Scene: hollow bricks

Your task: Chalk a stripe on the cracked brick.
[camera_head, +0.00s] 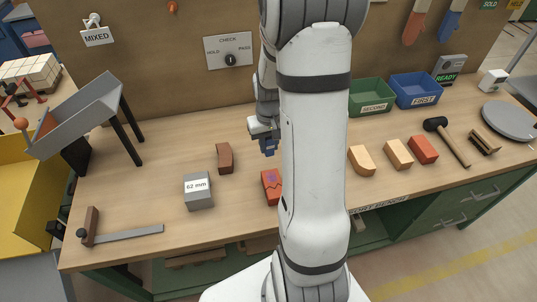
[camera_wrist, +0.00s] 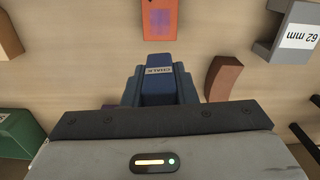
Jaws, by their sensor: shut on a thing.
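My gripper (camera_wrist: 158,84) is shut on a dark blue block (camera_wrist: 157,92) with a small pale label, whose lettering I cannot read surely. The blue block also shows below my gripper in the head view (camera_head: 267,148), above the bench. An orange-red brick (camera_head: 268,194) with a purple patch on its top lies nearer the front, partly hidden by my arm. In the wrist view this brick (camera_wrist: 147,31) is just beyond the blue block, with a gap between them. I cannot make out a crack on it surely.
A brown curved brick (camera_head: 225,158) and a grey "62 mm" block (camera_head: 198,191) lie left of the orange-red brick. Tan bricks (camera_head: 398,154), a red brick (camera_head: 423,149) and a mallet (camera_head: 447,142) lie right. Green (camera_head: 371,108) and blue (camera_head: 414,101) bins stand behind.

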